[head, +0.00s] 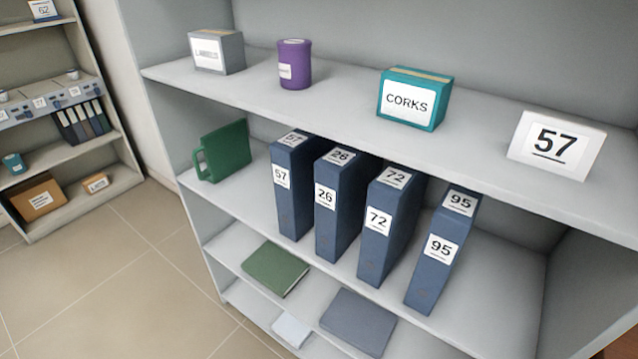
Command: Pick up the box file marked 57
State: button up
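The box file marked 57 (294,205) is dark blue and stands upright on the second shelf. It has a white 57 label on its spine and another on its top. It is the leftmost of several blue box files in a row. To its right stand box files marked 26 (336,220), 72 (382,240) and 95 (433,275), with narrow gaps between them. A white sign reading 57 (556,146) stands on the top shelf at the right. My gripper is not in view.
A green holder with a handle (225,150) stands left of file 57. The top shelf (340,88) overhangs the files and carries a purple canister (294,64), a grey box (216,52) and a teal CORKS box (413,98). Free floor (110,270) lies at lower left, before another rack.

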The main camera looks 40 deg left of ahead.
aim_at(294, 156)
jog(key=j+u, duration=0.2)
jog(key=j, duration=0.3)
jog(key=j+u, duration=0.15)
jog(key=j, duration=0.35)
jog(key=i+j+u, duration=0.2)
jog(key=j, duration=0.3)
jog(key=j+u, duration=0.15)
jog(key=j, duration=0.35)
jog(key=i+j+u, duration=0.35)
jog(key=i+j, duration=0.3)
jog(key=i+l, duration=0.1)
